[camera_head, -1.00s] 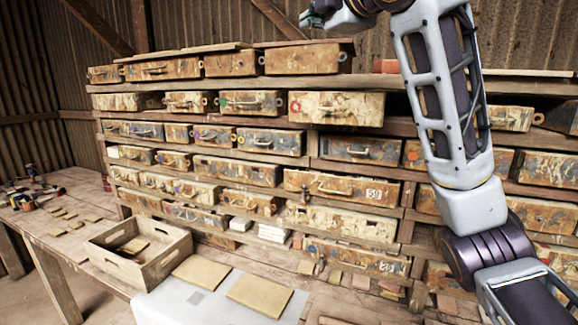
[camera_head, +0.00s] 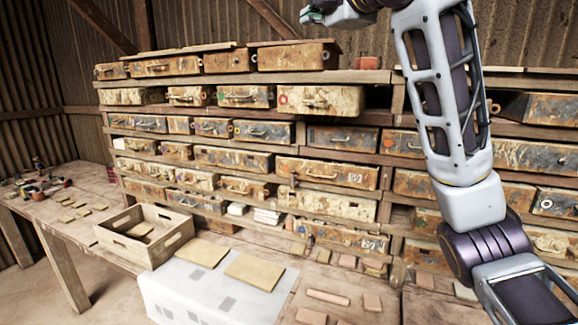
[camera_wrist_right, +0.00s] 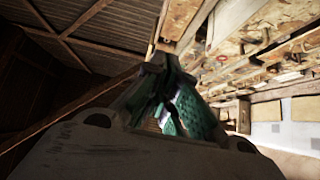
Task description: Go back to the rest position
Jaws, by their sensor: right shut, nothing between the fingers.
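My right arm rises on the right side of the head view and bends left at the top. My right gripper (camera_head: 312,17) is at the top edge of the head view, partly cut off, high in front of the shelves. In the right wrist view its green-padded fingers (camera_wrist_right: 172,100) are together and hold nothing. My left gripper is in neither view.
A shelf rack of worn metal cases (camera_head: 328,171) fills the back. A wooden crate (camera_head: 183,236) with a tile in it stands on the workbench (camera_head: 50,232). A white block (camera_head: 215,304) beside it bears two tan tiles (camera_head: 254,271). Several loose tiles lie nearby.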

